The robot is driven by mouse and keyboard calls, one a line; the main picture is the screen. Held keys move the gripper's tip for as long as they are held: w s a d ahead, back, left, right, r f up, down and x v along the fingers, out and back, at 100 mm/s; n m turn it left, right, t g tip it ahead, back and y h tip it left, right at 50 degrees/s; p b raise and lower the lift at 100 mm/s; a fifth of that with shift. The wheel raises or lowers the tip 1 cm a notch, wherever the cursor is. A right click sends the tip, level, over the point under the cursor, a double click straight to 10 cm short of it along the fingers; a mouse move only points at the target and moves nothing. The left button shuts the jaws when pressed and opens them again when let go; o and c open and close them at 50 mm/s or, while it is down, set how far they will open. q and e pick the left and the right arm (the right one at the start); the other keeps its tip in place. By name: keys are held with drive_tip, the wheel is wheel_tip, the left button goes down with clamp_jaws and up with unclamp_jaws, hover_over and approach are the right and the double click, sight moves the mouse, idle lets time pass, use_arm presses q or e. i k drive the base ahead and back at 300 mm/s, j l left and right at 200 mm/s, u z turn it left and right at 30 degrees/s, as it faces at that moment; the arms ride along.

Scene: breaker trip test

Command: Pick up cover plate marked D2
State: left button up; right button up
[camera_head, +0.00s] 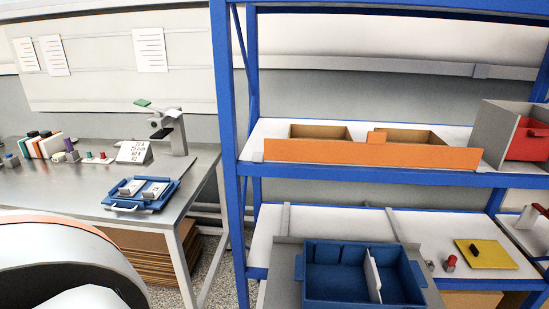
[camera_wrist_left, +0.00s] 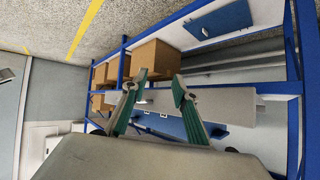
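No marking D2 can be read in either view, so I cannot tell which piece is the cover plate. In the head view, a blue tray (camera_head: 122,203) on the metal table holds two small pale pieces with dark marks, a left piece (camera_head: 131,187) and a right piece (camera_head: 155,190). A yellow plate (camera_head: 499,257) with a black block on it lies on the lower shelf at the right. My left gripper (camera_wrist_left: 159,80) shows in the left wrist view, its green fingers apart and nothing between them. My right gripper is in neither view.
The blue-framed rack (camera_head: 228,150) stands right of the table (camera_head: 90,185). Its shelves hold an orange bin (camera_head: 370,153), a blue divided bin (camera_head: 355,297) and a grey box (camera_head: 490,135). A label stand (camera_head: 134,152) and a grey fixture (camera_head: 178,130) stand behind the tray.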

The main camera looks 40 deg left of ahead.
sight(153, 193)
drive_tip(key=u, duration=2.15)
drive_tip(key=i+j+z, duration=0.1)
drive_tip(key=z, duration=0.25)
drive_tip(key=i+j+z, duration=0.1)
drive_tip(key=z, duration=0.25)
drive_tip(key=j+z, duration=0.35)
drive_tip(key=i+j+z, duration=0.2)
drive_tip(key=j, duration=0.2)
drive_tip(key=j+z, duration=0.2)
drive_tip(key=j, duration=0.25)
drive_tip(key=j+z, duration=0.1)
drive_tip(key=j, duration=0.85)
